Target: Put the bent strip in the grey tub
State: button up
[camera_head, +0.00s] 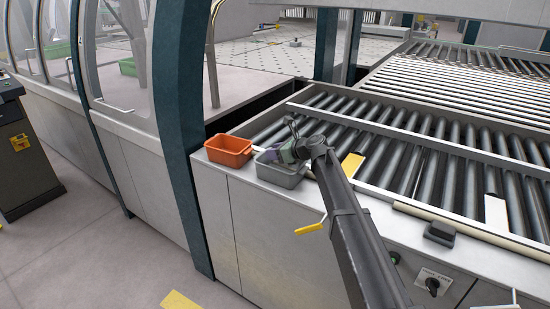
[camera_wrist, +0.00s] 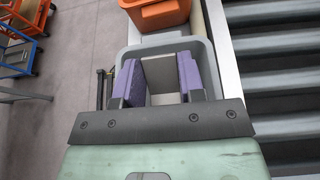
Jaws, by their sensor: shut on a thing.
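My gripper (camera_head: 287,152) is over the grey tub (camera_head: 280,176) on the machine's front ledge. In the wrist view, its purple pads (camera_wrist: 159,72) are shut on a pale, beige-and-white piece, the bent strip (camera_wrist: 160,76), which spans the space between them. The grey tub's rim (camera_wrist: 204,48) shows around and beyond the pads, so the strip is above or within the tub opening; its exact height cannot be told. In the head view, my gripper and arm hide the strip and part of the tub.
An orange tub (camera_head: 228,150) stands just left of the grey one. A roller table (camera_head: 400,150) lies behind and right, with a yellow piece (camera_head: 352,165) and a white piece (camera_head: 495,216). A dark block (camera_head: 440,233) sits on the front ledge. A curved teal post (camera_head: 180,120) rises at the left.

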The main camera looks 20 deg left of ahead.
jog(key=shift+f+b, duration=0.6)
jog(key=shift+b, duration=0.05)
jog(key=o, duration=0.9)
jog(key=shift+o, duration=0.2)
jog(key=shift+s+d+r+p, duration=0.1)
jog(key=shift+d+r+p, duration=0.15)
jog(key=shift+r+p, duration=0.3)
jog(key=shift+d+r+p, duration=0.2)
jog(key=shift+r+p, duration=0.3)
jog(key=shift+p, duration=0.05)
jog(key=p+v, duration=0.3)
jog(key=v, duration=0.7)
jog(key=shift+d+p, duration=0.15)
jog(key=shift+p, duration=0.2)
jog(key=shift+d+r, duration=0.1)
jog(key=shift+d, duration=0.25)
jog(key=shift+s, duration=0.1)
